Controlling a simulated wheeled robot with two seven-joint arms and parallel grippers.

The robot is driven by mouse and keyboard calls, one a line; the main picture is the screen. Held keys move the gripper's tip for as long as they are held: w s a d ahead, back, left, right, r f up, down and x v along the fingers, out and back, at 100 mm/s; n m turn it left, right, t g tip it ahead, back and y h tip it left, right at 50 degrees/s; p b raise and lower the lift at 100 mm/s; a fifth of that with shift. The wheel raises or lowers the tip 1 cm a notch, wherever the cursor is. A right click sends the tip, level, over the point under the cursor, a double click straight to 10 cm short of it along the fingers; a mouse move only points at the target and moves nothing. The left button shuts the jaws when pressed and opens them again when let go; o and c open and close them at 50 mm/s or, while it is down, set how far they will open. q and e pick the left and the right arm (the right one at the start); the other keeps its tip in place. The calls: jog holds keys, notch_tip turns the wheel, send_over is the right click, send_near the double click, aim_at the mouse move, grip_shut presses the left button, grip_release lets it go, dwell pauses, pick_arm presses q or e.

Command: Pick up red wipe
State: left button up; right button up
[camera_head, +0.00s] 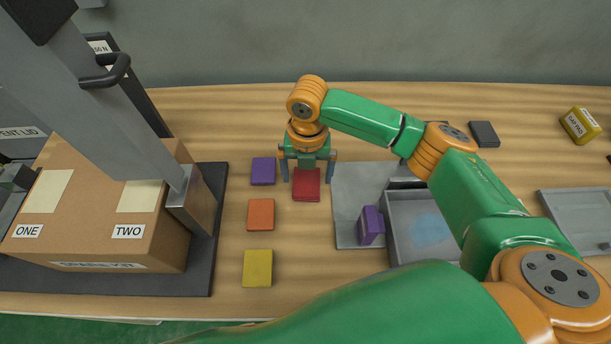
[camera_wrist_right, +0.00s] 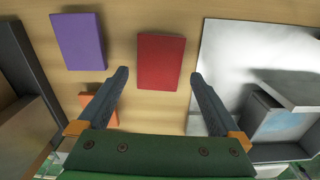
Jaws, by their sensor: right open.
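The red wipe (camera_head: 306,186) is a flat red rectangle lying on the wooden table, left of the grey mat. It also shows in the right wrist view (camera_wrist_right: 161,61), ahead of and between the fingertips. My right gripper (camera_head: 307,170) is open and empty over the wipe's far edge in the head view. In the right wrist view the open fingers (camera_wrist_right: 159,78) point toward the wipe, with one fingertip on either side; contact cannot be told. My left gripper is not in view.
Purple (camera_head: 263,171), orange (camera_head: 261,214) and yellow (camera_head: 258,268) wipes lie left of the red one. A cardboard box (camera_head: 100,255) stands on a dark mat at left. A grey mat (camera_head: 346,200), purple block (camera_head: 371,226) and grey tray (camera_head: 392,243) lie at right.

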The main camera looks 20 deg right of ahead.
aim_at(306, 183)
notch_tip(306, 183, down, 2)
jog(key=shift+w+f, duration=0.1)
jog(key=shift+f, duration=0.1)
jog(key=shift+w+f, duration=0.1)
jog(key=shift+w, duration=0.1)
jog(key=shift+s, duration=0.15)
jog(key=c, duration=1)
jog(key=shift+c, duration=1.1)
